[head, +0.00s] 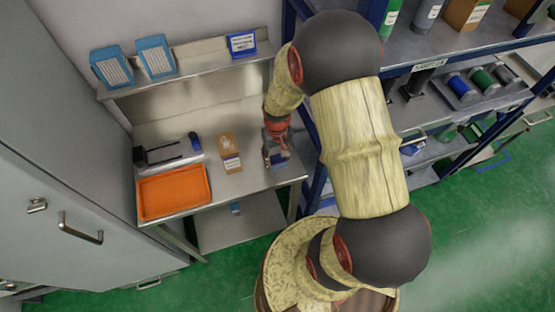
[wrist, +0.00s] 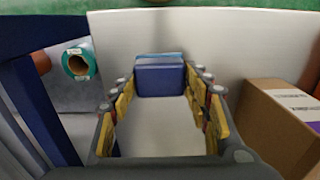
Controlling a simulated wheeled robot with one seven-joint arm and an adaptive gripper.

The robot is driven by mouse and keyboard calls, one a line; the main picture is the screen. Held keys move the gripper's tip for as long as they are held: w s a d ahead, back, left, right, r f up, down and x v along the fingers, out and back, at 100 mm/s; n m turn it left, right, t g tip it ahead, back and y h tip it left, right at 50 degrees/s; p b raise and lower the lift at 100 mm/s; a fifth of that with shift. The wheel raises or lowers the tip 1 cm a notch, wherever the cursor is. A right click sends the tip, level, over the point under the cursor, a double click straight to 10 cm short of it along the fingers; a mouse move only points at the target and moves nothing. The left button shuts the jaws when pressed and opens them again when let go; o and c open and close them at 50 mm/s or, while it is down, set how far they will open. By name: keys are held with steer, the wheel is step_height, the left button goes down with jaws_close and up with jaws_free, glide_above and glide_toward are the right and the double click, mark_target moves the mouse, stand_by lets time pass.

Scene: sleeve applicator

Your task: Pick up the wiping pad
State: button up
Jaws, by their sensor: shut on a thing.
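The wiping pad is a blue block with a lighter top edge (wrist: 159,79), held between the fingertips in the wrist view. In the head view it is a small dark blue shape (head: 277,161) at the right end of the steel bench. My gripper (head: 277,148) points down at it, and in the wrist view its two padded fingers (wrist: 160,85) close on the pad's sides. The fingers partly hide the pad in the head view. I cannot tell whether it touches the bench.
A cardboard box (head: 229,152) stands just left of my gripper, close beside the fingers in the wrist view (wrist: 285,118). An orange tray (head: 174,192) lies farther left. A blue-framed shelf rack (head: 313,150) stands close on the right.

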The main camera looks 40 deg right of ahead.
mark_target(278, 158)
steer(key=shift+r, duration=0.1)
steer(key=shift+r, duration=0.55)
step_height(278, 158, up, 2)
steer(key=shift+s+r, duration=0.15)
steer(key=shift+r, duration=0.05)
steer(key=s+r+p, duration=0.1)
steer(key=s+r, duration=0.8)
steer(key=s, duration=0.4)
steer(key=shift+s+d+r+p, duration=0.15)
steer(key=shift+s+d+p, duration=0.2)
steer(key=shift+s, duration=0.05)
steer(key=o, duration=0.6)
steer(key=shift+c, duration=0.2)
steer(key=c, duration=0.4)
